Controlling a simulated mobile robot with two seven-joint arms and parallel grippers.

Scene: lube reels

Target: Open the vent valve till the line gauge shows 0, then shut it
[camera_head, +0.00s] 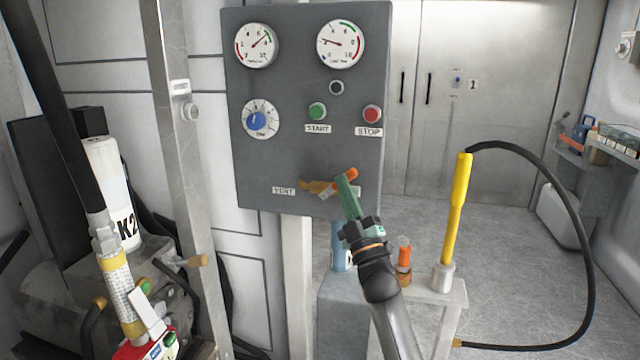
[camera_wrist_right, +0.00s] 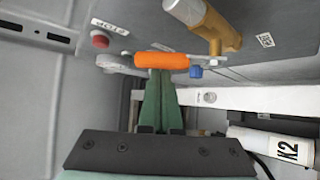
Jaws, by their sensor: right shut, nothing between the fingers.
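The vent valve (camera_head: 314,186) is a brass body low on the grey panel, beside a VENT label. Its lever has an orange grip (camera_head: 351,173) and slants up to the right. In the right wrist view the orange grip (camera_wrist_right: 162,61) lies across the tips of my right gripper (camera_wrist_right: 161,74). The gripper (camera_head: 345,183) is shut and empty at the lever; contact is unclear. The panel has two gauges; their small labels are hard to read. The left gauge (camera_head: 257,45) needle points up right. The right gauge (camera_head: 341,44) needle points left, slightly up. My left gripper is out of view.
The panel (camera_head: 290,95) carries a blue dial (camera_head: 257,120), a green START button (camera_head: 317,111) and a red STOP button (camera_head: 372,114). A yellow wand (camera_head: 456,205) with a black hose stands at the right. A pillar (camera_head: 180,150) stands left of the panel.

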